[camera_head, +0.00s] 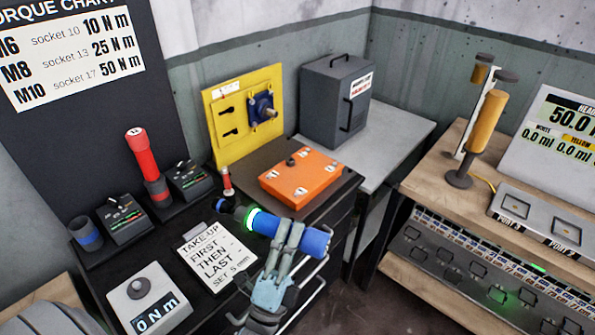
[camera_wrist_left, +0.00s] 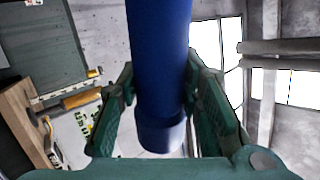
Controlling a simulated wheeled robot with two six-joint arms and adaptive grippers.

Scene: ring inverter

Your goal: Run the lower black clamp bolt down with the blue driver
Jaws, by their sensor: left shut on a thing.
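The blue driver (camera_head: 314,241) lies across my left gripper (camera_head: 288,240), which is shut on its handle. The driver has a lit green ring and a dark nose, which points left over the black bench. In the left wrist view the blue handle (camera_wrist_left: 158,60) runs between the green fingers of my left gripper (camera_wrist_left: 160,100). A yellow panel (camera_head: 216,100) stands upright at the back, with two dark keyhole shapes and a blue fitting (camera_head: 263,107). The driver is apart from this panel. I cannot pick out the lower black clamp bolt with certainty. My right gripper is not in view.
An orange block (camera_head: 300,178) sits on the bench beyond the driver. A red driver (camera_head: 142,155) stands at the left. A printed card (camera_head: 215,257) and torque readout (camera_head: 150,299) lie in front.

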